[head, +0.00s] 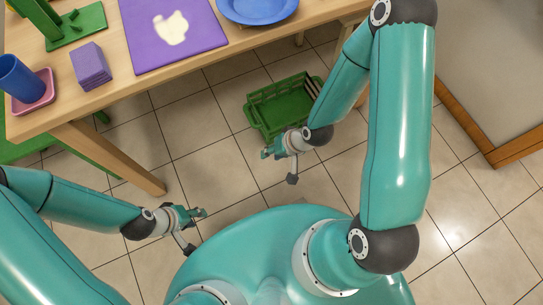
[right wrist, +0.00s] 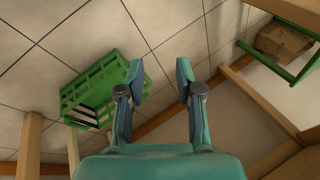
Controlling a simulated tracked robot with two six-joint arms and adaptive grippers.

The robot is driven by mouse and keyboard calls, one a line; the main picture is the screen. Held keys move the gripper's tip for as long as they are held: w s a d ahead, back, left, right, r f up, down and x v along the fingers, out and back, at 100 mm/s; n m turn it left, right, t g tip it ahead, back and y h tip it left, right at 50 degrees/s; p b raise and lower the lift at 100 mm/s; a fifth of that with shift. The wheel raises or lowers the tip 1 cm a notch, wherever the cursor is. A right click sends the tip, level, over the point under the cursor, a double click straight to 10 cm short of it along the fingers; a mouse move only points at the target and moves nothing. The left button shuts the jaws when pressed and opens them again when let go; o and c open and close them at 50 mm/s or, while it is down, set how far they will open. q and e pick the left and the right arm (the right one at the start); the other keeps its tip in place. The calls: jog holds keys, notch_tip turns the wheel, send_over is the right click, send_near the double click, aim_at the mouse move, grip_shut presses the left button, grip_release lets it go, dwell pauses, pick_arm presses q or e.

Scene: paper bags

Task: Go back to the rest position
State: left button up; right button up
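My left gripper (head: 197,231) is at the lower left of the head view, over the tiled floor and in front of the table. Its fingers are spread and nothing is between them. My right gripper (head: 277,168) hangs near the middle of the head view, just in front of a green crate (head: 262,111). In the right wrist view my right gripper (right wrist: 160,78) has its two fingers wide apart, with only floor between them. The green crate also shows there (right wrist: 84,98), partly behind the left finger.
The wooden table (head: 220,62) holds a purple mat (head: 200,30), a blue plate (head: 257,8), a purple block (head: 91,66) and a blue cup (head: 20,77) on a pink tray (head: 44,100). A brown box-like item (right wrist: 283,42) sits in a green frame.

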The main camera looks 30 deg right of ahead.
jog(key=s+a+f+n+g, duration=0.2)
jog(key=s+a+f, duration=0.1)
jog(key=s, duration=0.3)
jog(key=shift+s+a+f+n+g, duration=0.2)
jog(key=shift+s+a+n+g, duration=0.1)
jog(key=shift+s+a+g, duration=0.1)
jog(key=shift+r, duration=0.1)
notch_tip(320, 180, up, 22)
jog(key=p, duration=2.2)
jog(key=shift+w, duration=0.1)
